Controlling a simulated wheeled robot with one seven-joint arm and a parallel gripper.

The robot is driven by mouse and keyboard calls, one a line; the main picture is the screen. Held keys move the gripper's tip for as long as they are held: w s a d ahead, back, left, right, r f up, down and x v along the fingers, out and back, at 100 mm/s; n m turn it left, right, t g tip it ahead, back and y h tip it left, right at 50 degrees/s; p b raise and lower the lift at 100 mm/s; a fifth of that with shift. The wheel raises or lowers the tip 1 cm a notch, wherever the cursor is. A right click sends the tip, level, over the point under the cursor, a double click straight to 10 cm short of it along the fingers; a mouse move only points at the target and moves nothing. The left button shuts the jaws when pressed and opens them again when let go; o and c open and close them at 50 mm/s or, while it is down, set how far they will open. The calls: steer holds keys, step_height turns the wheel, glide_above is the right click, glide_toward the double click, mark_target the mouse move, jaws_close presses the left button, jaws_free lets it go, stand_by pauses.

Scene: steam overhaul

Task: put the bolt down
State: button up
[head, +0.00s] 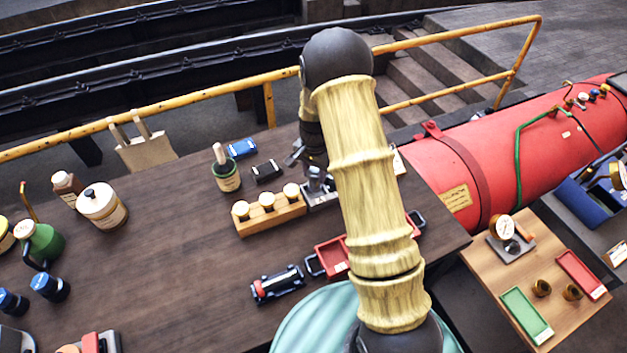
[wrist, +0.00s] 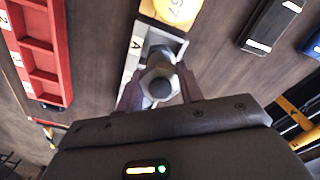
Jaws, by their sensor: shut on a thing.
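In the wrist view, the grey bolt (wrist: 158,84) is between the two fingers of my gripper (wrist: 160,90), which is shut on it. I cannot tell whether the bolt touches the holder. In the head view, my gripper (head: 309,160) is partly hidden by my arm. The bolt (head: 314,181) shows at the grey holder (head: 319,202).
A wooden block (head: 270,217) with white-topped pegs stands directly left of the holder. A red tray (head: 333,255) is in front, partly behind my arm. A black box (head: 267,171), blue box (head: 241,148) and green pot (head: 227,178) lie behind.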

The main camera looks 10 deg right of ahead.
mark_target(314, 181)
step_height(314, 181, down, 3)
steer(key=shift+d+r+p, duration=0.1)
steer(key=shift+d+p, duration=0.05)
steer(key=shift+p, duration=0.45)
steer(key=shift+f, duration=0.6)
steer(key=shift+f, duration=0.15)
steer(key=o, duration=1.3)
step_height(314, 181, up, 12)
steer(key=b, duration=0.3)
steer(key=shift+b, duration=0.4)
